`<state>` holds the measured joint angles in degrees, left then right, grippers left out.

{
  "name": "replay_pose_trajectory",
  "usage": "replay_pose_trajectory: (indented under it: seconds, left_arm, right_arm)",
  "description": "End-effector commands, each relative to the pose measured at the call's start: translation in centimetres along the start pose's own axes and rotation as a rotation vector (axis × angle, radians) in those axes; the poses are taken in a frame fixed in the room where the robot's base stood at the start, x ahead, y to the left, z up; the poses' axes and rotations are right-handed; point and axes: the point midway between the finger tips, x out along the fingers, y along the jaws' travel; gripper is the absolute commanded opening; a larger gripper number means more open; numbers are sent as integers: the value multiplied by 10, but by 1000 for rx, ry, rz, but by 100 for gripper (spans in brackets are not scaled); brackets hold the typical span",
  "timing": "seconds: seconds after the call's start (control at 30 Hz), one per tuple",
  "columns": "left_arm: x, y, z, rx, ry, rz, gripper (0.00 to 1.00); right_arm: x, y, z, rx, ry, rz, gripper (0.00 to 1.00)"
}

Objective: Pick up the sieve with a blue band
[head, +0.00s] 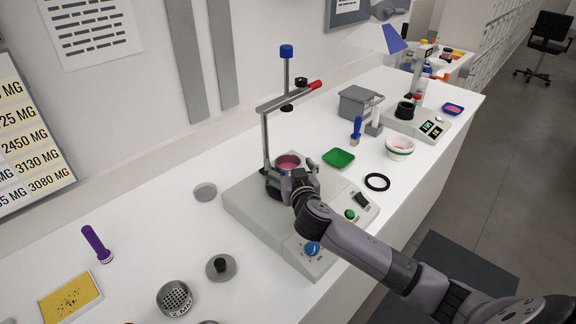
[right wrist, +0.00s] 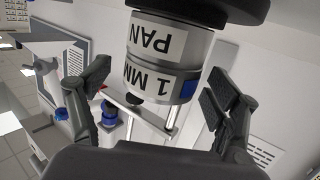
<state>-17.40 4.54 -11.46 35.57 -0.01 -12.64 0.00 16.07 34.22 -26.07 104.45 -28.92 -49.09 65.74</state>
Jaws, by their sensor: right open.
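The sieve with a blue band shows in the right wrist view (right wrist: 163,85), marked "1 MM". It is stacked with a metal part labelled "PAN" (right wrist: 157,38), and that view looks upside down. In the head view the stack (head: 288,160) stands on the grey shaker base (head: 250,215), with pinkish powder inside its top; the gripper hides much of its side. My right gripper (head: 286,182) is open at the stack. In the right wrist view its two fingers (right wrist: 160,92) stand on either side of the sieve, with gaps visible. My left gripper is out of view.
The shaker's post and red-tipped arm (head: 295,96) rise beside the stack. A black ring (head: 377,182), green tray (head: 338,158) and white bowl (head: 400,147) lie to the right.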

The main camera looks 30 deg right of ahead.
Motion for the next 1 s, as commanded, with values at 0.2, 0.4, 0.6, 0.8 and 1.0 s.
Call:
replay_pose_trajectory:
  seconds: [0.2, 0.4, 0.6, 0.8, 1.0]
  left_arm:
    - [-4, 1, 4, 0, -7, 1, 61]
    - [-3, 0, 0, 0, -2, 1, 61]
    - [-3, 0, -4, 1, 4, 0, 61]
    - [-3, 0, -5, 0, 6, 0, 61]
    - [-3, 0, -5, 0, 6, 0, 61]
  right_arm:
    - [14, 0, 1, 1, -1, 0, 83]
    - [14, 0, 2, 1, -2, -1, 83]
    - [13, 0, 2, 1, -2, -1, 69]
    - [13, 0, 2, 1, -2, -1, 56]
    - [13, 0, 2, 1, -2, -1, 43]
